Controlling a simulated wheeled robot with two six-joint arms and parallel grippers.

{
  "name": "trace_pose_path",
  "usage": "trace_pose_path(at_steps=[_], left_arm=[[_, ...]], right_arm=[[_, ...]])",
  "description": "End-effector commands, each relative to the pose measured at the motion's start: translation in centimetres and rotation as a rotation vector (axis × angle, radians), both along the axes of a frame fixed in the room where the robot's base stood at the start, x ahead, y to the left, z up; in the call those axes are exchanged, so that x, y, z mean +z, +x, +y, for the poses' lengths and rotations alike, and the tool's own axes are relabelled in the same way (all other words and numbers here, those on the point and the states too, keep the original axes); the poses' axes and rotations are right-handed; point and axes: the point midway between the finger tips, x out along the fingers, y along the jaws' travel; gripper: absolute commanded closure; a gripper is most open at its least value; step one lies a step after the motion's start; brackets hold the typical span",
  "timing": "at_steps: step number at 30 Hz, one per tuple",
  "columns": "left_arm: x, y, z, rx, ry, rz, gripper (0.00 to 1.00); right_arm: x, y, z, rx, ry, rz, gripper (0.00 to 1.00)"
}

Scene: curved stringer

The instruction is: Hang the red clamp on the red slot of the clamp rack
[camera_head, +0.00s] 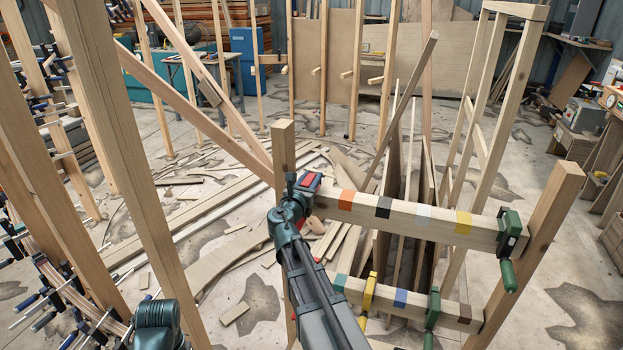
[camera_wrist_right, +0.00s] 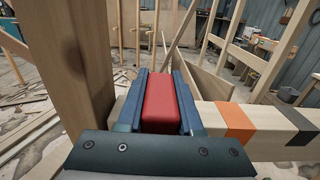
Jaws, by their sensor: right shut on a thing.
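The clamp rack has an upper rail (camera_head: 408,216) and a lower rail (camera_head: 410,302) between wooden posts. My right gripper (camera_head: 304,187) is at the left end of the upper rail, shut on the red clamp (camera_head: 310,181). In the right wrist view the red clamp (camera_wrist_right: 160,104) sits between the two dark fingers, over the rail and left of the orange band (camera_wrist_right: 236,122). I see no red band; the rail under the clamp is hidden. I cannot tell whether the clamp touches the rail. My left gripper is out of view.
The upper rail carries orange, black, white and yellow bands, and a dark green clamp (camera_head: 511,240) at its right end. A yellow clamp (camera_head: 369,294) and a green clamp (camera_head: 432,312) hang on the lower rail. A post (camera_head: 284,150) stands close beside my right gripper.

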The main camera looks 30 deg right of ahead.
Motion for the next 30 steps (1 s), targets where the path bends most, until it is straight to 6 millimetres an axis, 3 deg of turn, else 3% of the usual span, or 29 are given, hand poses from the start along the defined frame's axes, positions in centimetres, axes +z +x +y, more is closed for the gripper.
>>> trace_pose_path(at_steps=[5, 6, 12, 23, 30], left_arm=[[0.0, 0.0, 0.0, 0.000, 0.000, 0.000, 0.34], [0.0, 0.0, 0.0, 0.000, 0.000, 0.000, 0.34], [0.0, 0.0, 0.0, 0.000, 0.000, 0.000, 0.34], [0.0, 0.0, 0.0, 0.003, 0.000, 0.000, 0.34], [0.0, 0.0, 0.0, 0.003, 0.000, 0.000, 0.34]], right_arm=[[0.1, 0.0, 0.0, 0.000, -0.001, 0.000, 1.00], [0.1, 0.0, 0.0, 0.000, -0.001, 0.000, 0.63], [0.0, 0.0, 0.0, 0.000, -0.001, 0.000, 0.30], [0.0, -0.4, 0.4, 0.001, 0.001, 0.000, 0.30], [0.0, -3.4, 3.7, 0.003, 0.000, 0.000, 0.30]])
